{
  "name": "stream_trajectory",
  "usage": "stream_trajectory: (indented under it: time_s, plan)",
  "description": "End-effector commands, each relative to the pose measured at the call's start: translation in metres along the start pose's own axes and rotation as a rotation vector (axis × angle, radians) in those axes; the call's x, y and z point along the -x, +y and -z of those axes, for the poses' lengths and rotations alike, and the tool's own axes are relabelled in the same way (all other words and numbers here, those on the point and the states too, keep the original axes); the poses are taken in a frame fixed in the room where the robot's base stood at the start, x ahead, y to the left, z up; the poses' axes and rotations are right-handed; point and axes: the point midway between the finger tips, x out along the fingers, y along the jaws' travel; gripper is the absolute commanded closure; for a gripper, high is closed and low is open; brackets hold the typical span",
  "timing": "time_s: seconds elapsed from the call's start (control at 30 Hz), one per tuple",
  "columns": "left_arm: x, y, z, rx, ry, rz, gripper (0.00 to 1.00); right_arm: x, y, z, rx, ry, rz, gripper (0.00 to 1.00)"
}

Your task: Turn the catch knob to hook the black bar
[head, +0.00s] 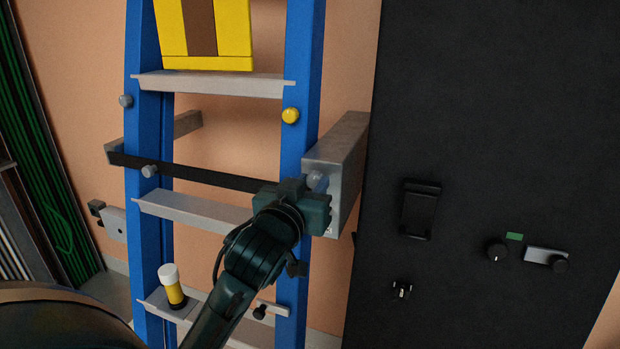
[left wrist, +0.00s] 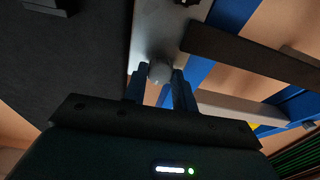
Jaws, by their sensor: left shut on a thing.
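The black bar (head: 205,175) runs across the blue ladder, sloping down to the right. Its right end is hidden behind my left gripper (head: 305,195). In the left wrist view, the bar (left wrist: 250,57) ends close beside a round grey knob (left wrist: 160,71), apparently the catch knob. The knob stands on a grey metal face. My left gripper's two fingers (left wrist: 160,88) are shut on this knob, one on each side. The knob (head: 317,180) also shows above the gripper in the head view. I cannot tell whether the bar is hooked. My right gripper is not in view.
The blue ladder (head: 303,60) has several grey rungs and a yellow box (head: 206,62) at the top. A yellow knob (head: 290,115) sits on its right rail. A white-capped yellow cylinder (head: 173,288) stands on a low rung. A black panel (head: 480,110) fills the right.

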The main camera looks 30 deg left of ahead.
Motion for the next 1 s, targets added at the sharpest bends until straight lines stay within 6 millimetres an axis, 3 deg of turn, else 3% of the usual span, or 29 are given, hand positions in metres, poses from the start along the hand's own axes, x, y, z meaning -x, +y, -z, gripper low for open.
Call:
stream_trajectory:
  time_s: [0.27,1.0]
  plan:
    - [0.000,0.000,0.005,-0.260,-0.001,0.000,0.96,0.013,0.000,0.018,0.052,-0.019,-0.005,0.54]
    - [0.000,0.001,0.004,-0.963,0.002,0.001,0.96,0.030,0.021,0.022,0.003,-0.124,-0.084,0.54]
